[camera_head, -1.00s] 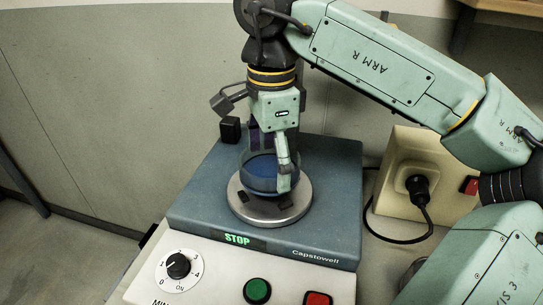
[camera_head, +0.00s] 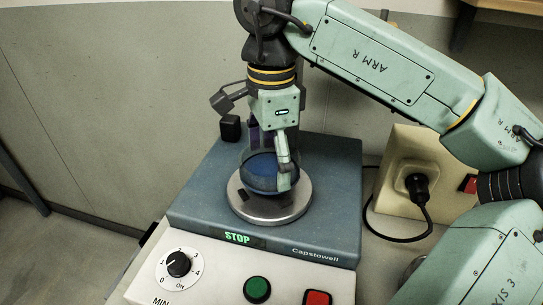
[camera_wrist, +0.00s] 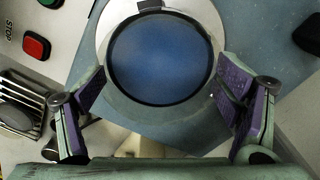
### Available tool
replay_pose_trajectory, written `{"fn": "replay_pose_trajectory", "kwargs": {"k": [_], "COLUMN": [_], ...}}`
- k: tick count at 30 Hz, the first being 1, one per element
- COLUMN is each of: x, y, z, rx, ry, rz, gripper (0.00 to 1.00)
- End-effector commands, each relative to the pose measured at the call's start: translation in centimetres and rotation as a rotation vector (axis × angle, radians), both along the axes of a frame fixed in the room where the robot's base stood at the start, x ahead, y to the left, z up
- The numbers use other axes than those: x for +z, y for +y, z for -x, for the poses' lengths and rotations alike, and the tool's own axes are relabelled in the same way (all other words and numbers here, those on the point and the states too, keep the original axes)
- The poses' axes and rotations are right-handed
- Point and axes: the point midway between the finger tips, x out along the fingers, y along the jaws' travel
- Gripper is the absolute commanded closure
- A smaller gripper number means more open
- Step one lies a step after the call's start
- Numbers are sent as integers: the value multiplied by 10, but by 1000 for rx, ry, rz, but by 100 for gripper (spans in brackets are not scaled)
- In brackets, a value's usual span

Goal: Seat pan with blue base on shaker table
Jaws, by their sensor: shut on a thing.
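The pan with the blue base (camera_head: 262,176) is a round, clear-walled dish with a dark blue bottom. My gripper (camera_head: 270,160) is shut on it, with purple-padded fingers on opposite sides of its wall. In the wrist view the blue base (camera_wrist: 160,58) fills the space between the fingers. The shaker table has a round silver plate (camera_head: 262,214) on a blue-grey top. The pan is over this plate and looks tilted in the head view; I cannot tell whether it touches. A black clip (camera_head: 247,196) shows on the plate; the other clips are mostly hidden.
The shaker's front panel has a dial (camera_head: 178,263), a green button (camera_head: 257,289) and a red button (camera_head: 317,298). A black block (camera_head: 230,127) stands at the top's back left. A socket box (camera_head: 412,180) with a plugged cable is at right.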

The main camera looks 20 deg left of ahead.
Motion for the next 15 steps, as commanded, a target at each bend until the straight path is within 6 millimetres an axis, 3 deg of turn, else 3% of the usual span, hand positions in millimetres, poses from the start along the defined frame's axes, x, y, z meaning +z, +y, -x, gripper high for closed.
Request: {"fn": "replay_pose_trajectory", "kwargs": {"k": [15], "x": [-13], "y": [0], "z": [0], "rx": [0], "ry": [0], "rz": [0], "gripper": [47]}}
